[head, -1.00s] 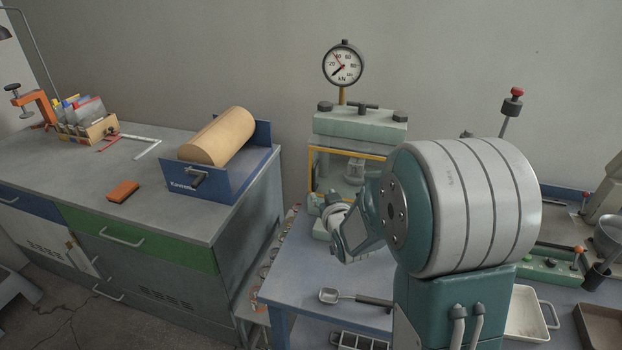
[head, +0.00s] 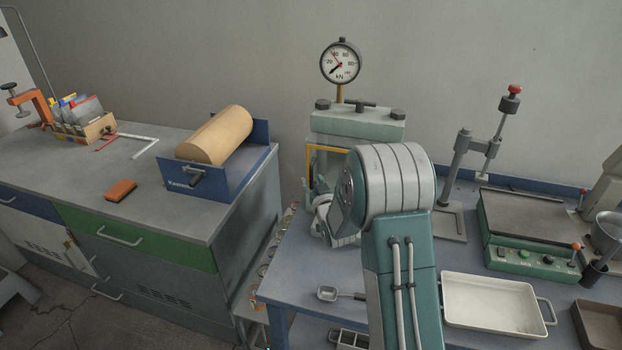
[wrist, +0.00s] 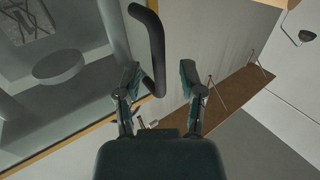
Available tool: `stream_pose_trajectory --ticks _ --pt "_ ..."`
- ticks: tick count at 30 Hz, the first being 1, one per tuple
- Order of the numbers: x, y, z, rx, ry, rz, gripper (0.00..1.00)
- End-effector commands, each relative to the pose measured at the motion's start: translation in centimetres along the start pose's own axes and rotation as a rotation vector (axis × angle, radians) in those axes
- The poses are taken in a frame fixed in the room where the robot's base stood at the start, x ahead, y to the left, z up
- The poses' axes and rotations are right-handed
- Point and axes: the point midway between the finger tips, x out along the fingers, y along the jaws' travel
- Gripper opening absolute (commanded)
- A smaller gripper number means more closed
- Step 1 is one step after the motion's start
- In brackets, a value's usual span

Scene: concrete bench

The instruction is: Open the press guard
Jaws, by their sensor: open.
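The press (head: 358,124) stands on the blue bench, with a round kN gauge (head: 340,62) on top. Its guard has a yellow frame (head: 312,152), mostly hidden behind my arm in the head view. In the wrist view, the clear guard panel (wrist: 60,95) fills the left side, with a round platen (wrist: 58,66) seen through it. A dark bar handle (wrist: 156,45) on the guard reaches down between the fingers of my gripper (wrist: 161,85). The fingers are open, one on each side of the handle. I cannot tell whether either finger touches it.
A white tray (head: 495,304), a scoop (head: 328,294) and a green-based device (head: 525,240) are on the blue bench. A lever stand (head: 462,165) is right of the press. A grey cabinet (head: 240,215) with a cylinder roller (head: 218,135) stands left.

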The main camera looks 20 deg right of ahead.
Motion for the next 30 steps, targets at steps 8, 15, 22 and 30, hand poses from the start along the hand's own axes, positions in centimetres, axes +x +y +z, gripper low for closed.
stream_pose_trajectory --ticks 8,15,22,30 --pt "1.8 0.0 0.0 0.0 -0.001 0.0 0.51" --pt "1.9 0.0 0.0 0.0 -0.001 0.001 0.38" --pt "1.9 0.0 0.0 0.0 -0.001 0.0 0.0" --pt "1.7 0.3 0.0 -0.001 0.0 -0.001 0.0"
